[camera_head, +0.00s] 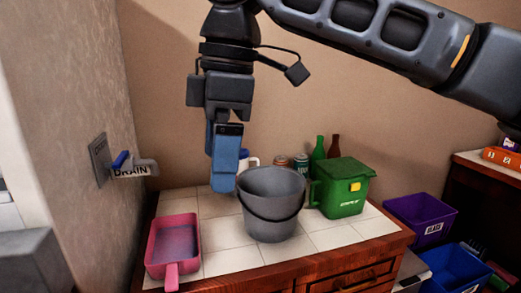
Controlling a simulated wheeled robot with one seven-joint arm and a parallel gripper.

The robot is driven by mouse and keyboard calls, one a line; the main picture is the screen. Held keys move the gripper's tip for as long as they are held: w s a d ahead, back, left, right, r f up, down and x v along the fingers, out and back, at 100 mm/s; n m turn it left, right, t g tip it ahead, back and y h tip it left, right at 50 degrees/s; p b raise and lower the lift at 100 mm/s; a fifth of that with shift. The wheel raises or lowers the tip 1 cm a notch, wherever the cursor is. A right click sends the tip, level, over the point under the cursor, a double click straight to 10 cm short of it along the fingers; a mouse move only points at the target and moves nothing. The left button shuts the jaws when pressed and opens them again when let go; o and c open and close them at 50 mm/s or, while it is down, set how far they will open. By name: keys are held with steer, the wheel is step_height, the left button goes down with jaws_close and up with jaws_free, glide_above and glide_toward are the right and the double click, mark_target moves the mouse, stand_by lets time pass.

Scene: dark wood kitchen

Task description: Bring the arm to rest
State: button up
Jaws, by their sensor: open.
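My gripper (224,182) hangs from the arm that comes in from the upper right of the head view. It points down, with blue fingers, above the counter and in front of the back wall. It is open, and I see nothing held between its fingers. Its tips appear just left of the grey bucket's rim. I cannot tell how far above the counter they are. The grey bucket (271,205) stands upright on the tiled counter top.
A pink dustpan-like tray (173,243) lies at the counter's left. A green lidded bin (342,187) stands right of the bucket, with green (319,150) and brown (334,147) bottles behind. Purple (420,221) and blue (457,272) crates are at right. A wall lever marked DRAIN (132,168) sticks out at left.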

steer(key=s+a+f+m+t+y, duration=0.1)
steer(key=s+a+f+m+y, duration=0.15)
steer(key=a+f+y, duration=0.3)
steer(key=s+a+f+m+t+y, duration=0.1)
steer(key=s+a+f+m+y, duration=0.15)
steer(key=a+f+y, duration=0.35)
steer(key=s+d+f+m+t, duration=0.2)
steer(key=d+f+m+t, duration=0.75)
steer(key=m, duration=0.25)
steer(key=s+d+f+m+t+h, duration=0.25)
steer(key=s+d+f+h, duration=0.25)
steer(key=s+d, duration=0.5)
steer(key=s+d+f+m+t+h, duration=0.1)
steer(key=s+d+f+m+h, duration=0.4)
steer(key=s+d, duration=0.55)
steer(key=s+d+r+n+h, duration=0.3)
steer(key=s+d, duration=0.5)
steer(key=s, duration=0.3)
steer(key=shift+s+d+r, duration=0.25)
steer(key=shift+d+r, duration=0.05)
steer(key=shift+r, duration=0.2)
